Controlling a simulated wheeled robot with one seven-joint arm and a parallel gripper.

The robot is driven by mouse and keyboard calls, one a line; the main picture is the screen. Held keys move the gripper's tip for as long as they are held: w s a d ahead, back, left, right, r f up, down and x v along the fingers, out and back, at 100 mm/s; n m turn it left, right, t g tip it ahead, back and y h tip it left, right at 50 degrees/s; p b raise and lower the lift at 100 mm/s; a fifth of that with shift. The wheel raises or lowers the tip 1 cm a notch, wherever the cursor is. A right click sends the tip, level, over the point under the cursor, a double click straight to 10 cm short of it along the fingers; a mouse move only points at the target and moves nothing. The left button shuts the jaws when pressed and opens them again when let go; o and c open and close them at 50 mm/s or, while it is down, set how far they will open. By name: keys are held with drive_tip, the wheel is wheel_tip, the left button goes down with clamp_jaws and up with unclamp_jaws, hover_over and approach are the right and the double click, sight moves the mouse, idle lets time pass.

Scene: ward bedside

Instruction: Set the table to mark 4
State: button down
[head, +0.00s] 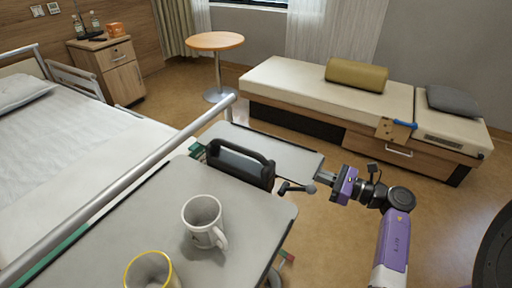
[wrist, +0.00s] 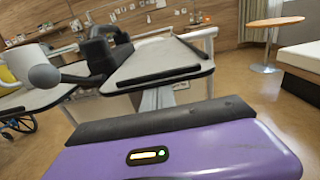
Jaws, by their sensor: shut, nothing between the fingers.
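The overbed table has a grey top (head: 150,215) at the bedside, with a smaller grey panel (head: 275,150) beyond a black handle-shaped part (head: 240,165). A dark lever (head: 297,188) with a rounded end sticks out beside that part, at the table's right edge. No mark numbers are readable.
A white mug (head: 203,222) and a yellow-rimmed mug (head: 151,270) stand on the table. A metal bed rail (head: 125,185) runs along its left side. A bench (head: 300,85) and a round table (head: 215,41) stand behind. Floor is clear right of the table.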

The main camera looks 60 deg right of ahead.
drive_tip(key=shift+r+p, duration=3.05)
drive_tip(key=shift+r, duration=2.4)
drive_tip(key=shift+f, duration=0.2)
drive_tip(key=shift+f+b, duration=0.2)
drive_tip(key=shift+b, duration=0.1)
drive_tip(key=shift+f+b, duration=0.4)
drive_tip(key=shift+b, duration=0.05)
drive_tip(key=s+b, duration=0.2)
drive_tip(key=s, duration=0.7)
drive_tip(key=shift+d, duration=0.35)
